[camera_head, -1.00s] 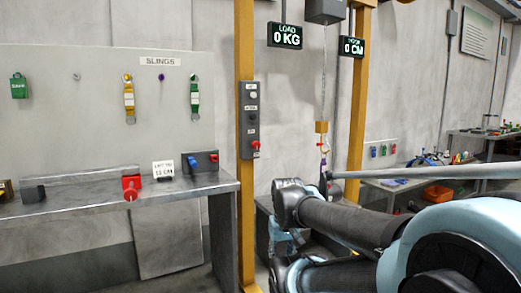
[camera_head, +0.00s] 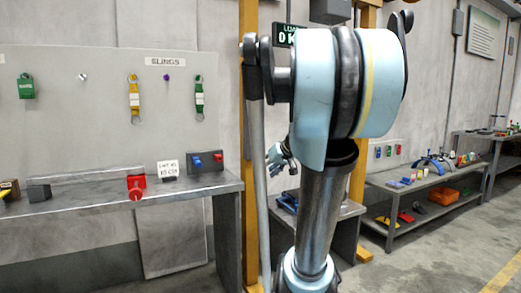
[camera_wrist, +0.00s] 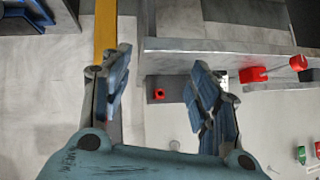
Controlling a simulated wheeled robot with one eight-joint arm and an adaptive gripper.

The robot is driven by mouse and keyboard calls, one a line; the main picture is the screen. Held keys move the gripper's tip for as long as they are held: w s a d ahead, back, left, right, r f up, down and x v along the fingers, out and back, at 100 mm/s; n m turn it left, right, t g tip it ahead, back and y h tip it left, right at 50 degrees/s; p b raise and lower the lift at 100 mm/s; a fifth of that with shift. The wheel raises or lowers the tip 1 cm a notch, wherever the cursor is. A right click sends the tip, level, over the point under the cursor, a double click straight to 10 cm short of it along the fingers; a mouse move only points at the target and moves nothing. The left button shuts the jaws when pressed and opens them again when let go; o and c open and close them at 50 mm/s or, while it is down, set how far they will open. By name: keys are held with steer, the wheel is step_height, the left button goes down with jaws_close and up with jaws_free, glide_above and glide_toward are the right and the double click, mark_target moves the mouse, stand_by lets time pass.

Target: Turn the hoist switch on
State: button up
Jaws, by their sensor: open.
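The yellow hoist post (camera_head: 248,17) stands right of the bench in the head view. Its control box is hidden behind my raised arm there. In the wrist view the post (camera_wrist: 105,28) runs down behind my left finger, and no control box shows clearly on it. My gripper (camera_wrist: 161,60) is open and empty, its blue fingers wide apart. Between them, farther off, is a dark box with a red knob (camera_wrist: 159,94), which seems to be the bench box. In the head view my gripper (camera_head: 278,158) shows small, just right of the post.
The bench (camera_head: 110,207) at left holds a red clamp (camera_head: 136,187) and a dark box with blue and red knobs (camera_head: 205,161). Slings hang on the board above. A lower shelf table (camera_head: 425,185) stands at right. The floor at lower right is clear.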

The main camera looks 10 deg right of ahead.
mark_target(262, 145)
steer(key=w+d+r+t, duration=0.2)
steer(key=w+d+r, duration=0.25)
steer(key=w, duration=0.25)
steer(key=w+d+r+t, duration=0.2)
steer(key=w+d+r, duration=0.2)
steer(key=w+r, duration=0.3)
steer(key=x, duration=1.8)
steer(key=shift+w+d+f, duration=0.15)
steer(key=shift+f, duration=0.05)
steer(key=shift+c, duration=0.3)
steer(key=c, duration=1)
